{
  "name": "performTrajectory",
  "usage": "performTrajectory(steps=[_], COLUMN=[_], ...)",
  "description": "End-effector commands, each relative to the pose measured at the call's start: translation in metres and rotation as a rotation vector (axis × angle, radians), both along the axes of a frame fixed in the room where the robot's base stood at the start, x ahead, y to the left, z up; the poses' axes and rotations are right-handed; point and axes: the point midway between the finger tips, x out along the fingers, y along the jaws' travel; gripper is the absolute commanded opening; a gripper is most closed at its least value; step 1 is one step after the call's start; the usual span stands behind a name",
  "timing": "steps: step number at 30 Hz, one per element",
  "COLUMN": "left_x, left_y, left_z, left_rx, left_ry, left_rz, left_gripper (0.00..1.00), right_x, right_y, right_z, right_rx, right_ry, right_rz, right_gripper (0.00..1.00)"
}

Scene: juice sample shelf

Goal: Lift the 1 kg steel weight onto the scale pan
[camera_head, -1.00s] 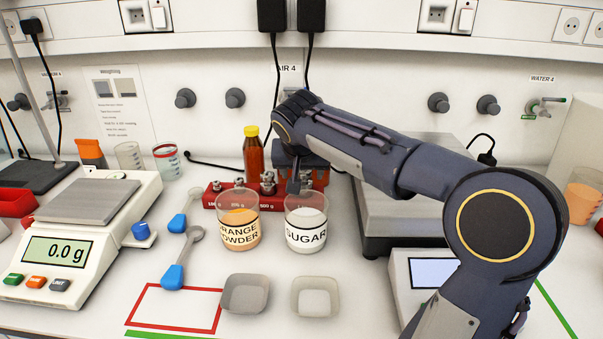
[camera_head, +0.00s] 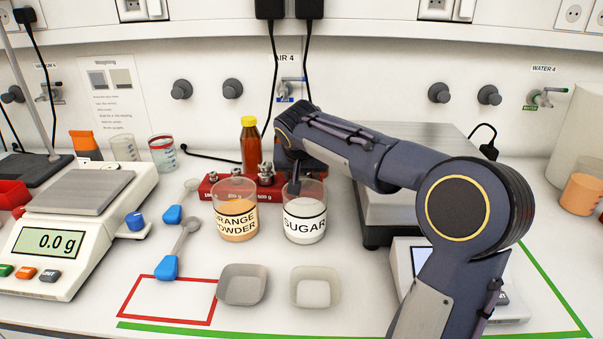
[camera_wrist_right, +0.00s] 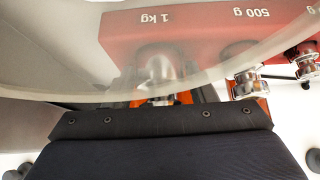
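The 1 kg steel weight (camera_wrist_right: 160,72) shows blurred through clear curved plastic in the right wrist view, by the "1 kg" label of the red weight rack (camera_wrist_right: 205,30). In the head view it is hidden behind my right arm. My right gripper (camera_wrist_right: 165,100) is at the weight; orange parts show on either side of it, but its fingertips and any grip are hidden. A large scale with a grey steel pan (camera_head: 425,132) stands right of the rack, partly behind my arm. Its display (camera_head: 420,262) is partly covered. My left gripper is not in view.
The sugar beaker (camera_head: 305,215) and orange powder beaker (camera_head: 235,212) stand close in front of the rack. A bottle (camera_head: 250,148) stands behind it. Two weighing boats (camera_head: 242,287) lie in front. A smaller scale (camera_head: 75,225) at left reads 0.0 g.

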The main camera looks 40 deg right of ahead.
Motion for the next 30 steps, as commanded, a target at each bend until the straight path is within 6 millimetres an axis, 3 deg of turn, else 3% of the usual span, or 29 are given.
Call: performTrajectory(steps=[1, 9, 30], left_x=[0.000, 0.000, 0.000], left_y=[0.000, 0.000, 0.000], left_z=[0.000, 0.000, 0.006], left_rx=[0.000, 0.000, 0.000], left_ry=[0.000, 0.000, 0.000], left_rz=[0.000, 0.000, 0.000], left_gripper=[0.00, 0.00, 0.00], right_x=[0.000, 0.000, 0.000], right_y=[0.000, 0.000, 0.000], right_z=[0.000, 0.003, 0.011], right_rx=[0.000, -0.002, -0.002], right_ry=[0.000, -0.007, -0.007], right_rz=[0.000, 0.001, 0.001], right_gripper=[0.44, 0.12, 0.12])
